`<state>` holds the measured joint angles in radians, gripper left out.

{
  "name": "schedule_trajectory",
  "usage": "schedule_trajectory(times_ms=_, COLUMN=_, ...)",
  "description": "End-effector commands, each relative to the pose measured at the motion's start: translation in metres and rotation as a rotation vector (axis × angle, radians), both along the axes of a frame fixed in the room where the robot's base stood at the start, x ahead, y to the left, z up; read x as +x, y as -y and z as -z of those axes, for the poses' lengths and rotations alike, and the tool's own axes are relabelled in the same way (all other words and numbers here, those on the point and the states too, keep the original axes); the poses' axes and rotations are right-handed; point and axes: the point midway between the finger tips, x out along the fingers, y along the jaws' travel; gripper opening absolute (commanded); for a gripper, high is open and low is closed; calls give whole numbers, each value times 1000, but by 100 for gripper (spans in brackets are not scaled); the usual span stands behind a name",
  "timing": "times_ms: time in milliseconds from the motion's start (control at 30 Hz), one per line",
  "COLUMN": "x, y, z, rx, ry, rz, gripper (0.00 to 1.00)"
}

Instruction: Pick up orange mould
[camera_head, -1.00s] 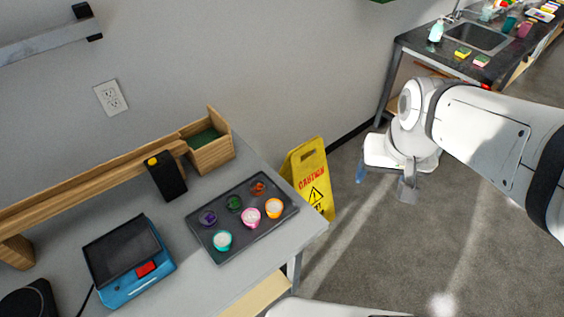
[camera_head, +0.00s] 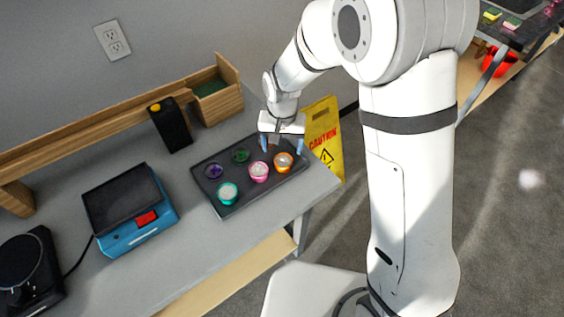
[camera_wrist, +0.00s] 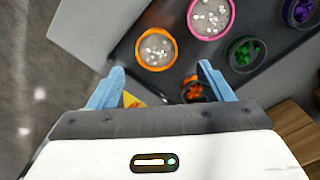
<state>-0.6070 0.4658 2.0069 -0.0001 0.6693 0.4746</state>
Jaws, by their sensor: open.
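The orange mould (camera_head: 283,162) is a small round cup with an orange rim and pale contents, near the right end of the dark tray (camera_head: 229,208). In the wrist view the orange mould (camera_wrist: 156,62) lies just beyond and between my fingertips, clear of both. My gripper (camera_head: 281,148) is open and empty, above the tray's right end; its blue fingers also show in the wrist view (camera_wrist: 160,68). A cup with dark orange contents (camera_wrist: 193,92) sits close to the right fingertip in the wrist view, partly hidden by it.
The tray also holds pink (camera_head: 259,172), teal (camera_head: 228,193), green (camera_head: 241,155) and purple (camera_head: 214,171) cups. A blue device (camera_head: 135,230) stands left of the tray, a wooden box (camera_head: 220,106) behind it. A yellow caution sign (camera_head: 325,140) stands beyond the table's right edge.

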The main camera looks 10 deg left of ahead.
Motion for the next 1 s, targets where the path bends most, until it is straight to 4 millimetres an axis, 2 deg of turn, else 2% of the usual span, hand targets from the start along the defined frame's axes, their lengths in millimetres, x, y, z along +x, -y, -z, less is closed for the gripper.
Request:
schedule_trajectory(times_ms=400, x=-7, y=5, z=54, rx=-1, ry=-3, rz=-1, gripper=73)
schedule_trajectory(times_ms=533, x=-7, y=5, z=61, rx=0, ry=0, rz=-1, gripper=73)
schedule_trajectory(times_ms=733, x=-7, y=4, z=61, rx=0, ry=1, rz=-2, gripper=73)
schedule_trajectory(times_ms=1000, x=-7, y=4, z=61, rx=0, ry=0, rz=-2, gripper=51)
